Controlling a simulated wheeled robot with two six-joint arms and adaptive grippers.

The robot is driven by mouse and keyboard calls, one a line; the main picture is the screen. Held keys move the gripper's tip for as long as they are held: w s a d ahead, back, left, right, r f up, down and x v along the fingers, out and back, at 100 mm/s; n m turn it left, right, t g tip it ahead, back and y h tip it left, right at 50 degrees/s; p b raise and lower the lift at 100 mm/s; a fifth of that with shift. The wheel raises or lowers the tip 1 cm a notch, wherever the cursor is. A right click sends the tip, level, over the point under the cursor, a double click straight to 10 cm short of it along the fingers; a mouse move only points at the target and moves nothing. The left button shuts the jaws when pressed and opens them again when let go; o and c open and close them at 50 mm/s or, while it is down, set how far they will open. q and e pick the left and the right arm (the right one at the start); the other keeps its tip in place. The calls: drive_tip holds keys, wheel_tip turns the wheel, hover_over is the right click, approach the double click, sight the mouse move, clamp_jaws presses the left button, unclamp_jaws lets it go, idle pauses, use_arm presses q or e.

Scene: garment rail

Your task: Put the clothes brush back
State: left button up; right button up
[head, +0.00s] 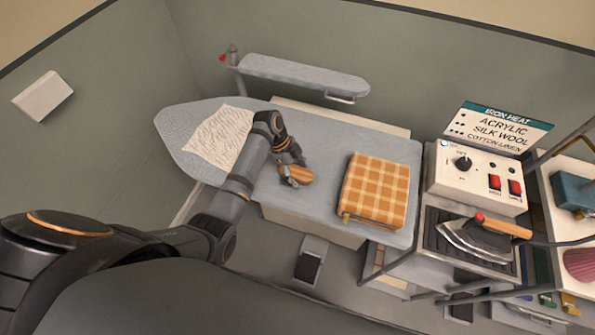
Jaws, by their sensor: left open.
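The clothes brush (300,174), a small wooden-brown piece, lies on the pale blue ironing board near its front edge, left of the folded checked cloth. My left gripper (292,172) is open right at the brush, with its fingers close around it. The fingers hide part of the brush, and I cannot tell whether they touch it. My right gripper is not in view.
The ironing board (330,140) carries a crumpled white cloth (219,137) and an orange checked cloth (376,190). A sleeve board (305,76) stands behind. The iron (478,238) rests on a dark stand below a control box (475,175) at right.

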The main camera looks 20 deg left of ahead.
use_arm(q)
drive_tip(key=shift+a+r, duration=0.1)
drive_tip(key=shift+r, duration=0.15)
drive_tip(key=b+v, duration=0.3)
drive_tip(key=v, duration=0.9)
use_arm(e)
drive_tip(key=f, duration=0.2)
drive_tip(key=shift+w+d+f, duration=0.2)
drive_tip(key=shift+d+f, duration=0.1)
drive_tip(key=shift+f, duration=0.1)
use_arm(q)
drive_tip(key=shift+f, duration=0.1)
